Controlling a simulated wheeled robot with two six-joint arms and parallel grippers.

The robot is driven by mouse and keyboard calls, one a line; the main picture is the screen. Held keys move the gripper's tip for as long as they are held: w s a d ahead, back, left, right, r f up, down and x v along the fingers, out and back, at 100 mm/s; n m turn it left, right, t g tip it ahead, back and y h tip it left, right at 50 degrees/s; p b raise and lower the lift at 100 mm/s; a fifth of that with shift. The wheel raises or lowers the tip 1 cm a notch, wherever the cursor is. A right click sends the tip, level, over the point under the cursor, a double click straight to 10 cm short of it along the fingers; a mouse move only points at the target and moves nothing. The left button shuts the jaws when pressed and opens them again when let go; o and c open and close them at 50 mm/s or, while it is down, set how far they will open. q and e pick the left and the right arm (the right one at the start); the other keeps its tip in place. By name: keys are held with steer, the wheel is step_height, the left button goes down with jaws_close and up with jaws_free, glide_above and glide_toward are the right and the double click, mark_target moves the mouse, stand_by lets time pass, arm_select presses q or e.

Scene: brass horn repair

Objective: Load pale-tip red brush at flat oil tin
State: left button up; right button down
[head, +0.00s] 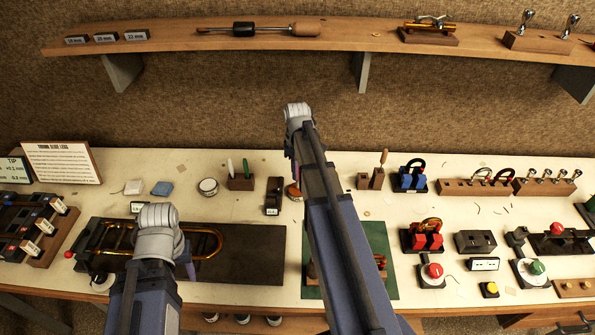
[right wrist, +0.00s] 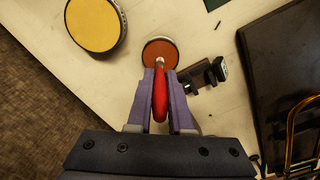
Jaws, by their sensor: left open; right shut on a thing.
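The red brush (right wrist: 160,98) is shut between the purple fingers of my right gripper (right wrist: 161,88) in the right wrist view. Its small pale tip overlaps the near part of a flat round tin (right wrist: 161,50) with a red-brown face. I cannot tell whether the tip touches it.
A larger yellow-faced round tin (right wrist: 95,25) lies beside the red-brown one. A small black holder (head: 273,195) stands close by. A dark mat (head: 255,255) bears a brass slide (head: 207,243). A wooden block with handled tools (head: 241,183) and a shelf (head: 350,35) are behind.

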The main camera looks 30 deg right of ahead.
steer(key=shift+f+b, duration=0.5)
steer(key=shift+b, duration=0.1)
stand_by(1.9)
steer(key=shift+r, duration=0.1)
step_height(320, 180, up, 7)
steer(key=p, duration=0.7)
stand_by(0.4)
